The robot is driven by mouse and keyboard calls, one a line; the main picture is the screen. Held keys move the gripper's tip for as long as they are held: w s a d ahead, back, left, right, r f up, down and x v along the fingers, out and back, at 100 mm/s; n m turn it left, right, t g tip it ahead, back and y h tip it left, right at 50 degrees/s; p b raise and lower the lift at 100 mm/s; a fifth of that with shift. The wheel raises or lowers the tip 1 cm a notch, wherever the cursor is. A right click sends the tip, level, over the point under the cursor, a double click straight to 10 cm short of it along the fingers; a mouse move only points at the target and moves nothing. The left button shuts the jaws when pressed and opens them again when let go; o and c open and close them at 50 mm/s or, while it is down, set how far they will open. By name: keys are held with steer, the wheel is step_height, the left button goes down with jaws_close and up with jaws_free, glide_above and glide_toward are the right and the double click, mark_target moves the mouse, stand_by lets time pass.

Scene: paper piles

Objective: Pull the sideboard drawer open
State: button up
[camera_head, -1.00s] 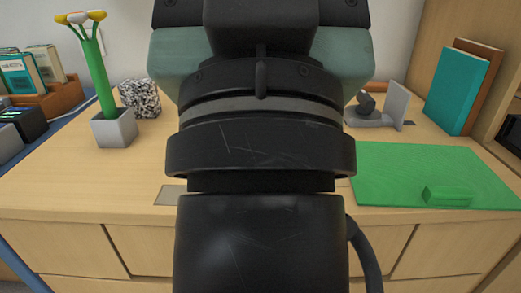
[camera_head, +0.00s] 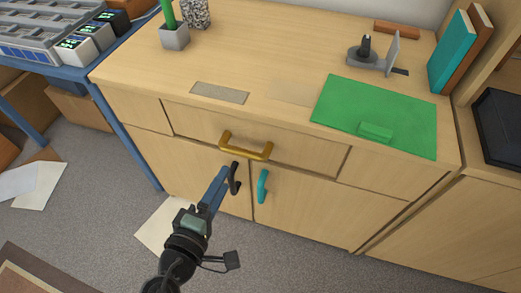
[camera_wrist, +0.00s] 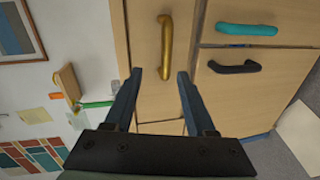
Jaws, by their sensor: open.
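The wooden sideboard (camera_head: 285,55) has a wide middle drawer (camera_head: 302,155) with a gold handle (camera_head: 246,150). The drawer front looks flush, so the drawer appears closed. My gripper (camera_head: 222,174) is in front of the sideboard, below and left of the gold handle in the head view. In the wrist view my gripper (camera_wrist: 160,76) is open and empty, with two blue fingers spread. The gold handle (camera_wrist: 166,45) shows beyond the fingertips, its near end lying between them in the picture. I see no contact with it.
Below the drawer are two door handles, one black (camera_head: 235,178) and one teal (camera_head: 263,186), close to my gripper. On top are a green board (camera_head: 385,105), a grey plant pot (camera_head: 174,37) and books (camera_head: 452,48). Papers (camera_head: 160,228) lie on the floor.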

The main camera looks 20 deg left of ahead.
mark_target(241, 155)
steer(key=shift+n, duration=0.4)
steer(key=x, duration=0.4)
steer(key=b+x, duration=0.1)
steer(key=x, duration=0.3)
steer(key=f+b+x, duration=0.1)
steer(key=x, duration=0.3)
steer(key=shift+s, duration=0.15)
jaws_close()
stand_by(0.8)
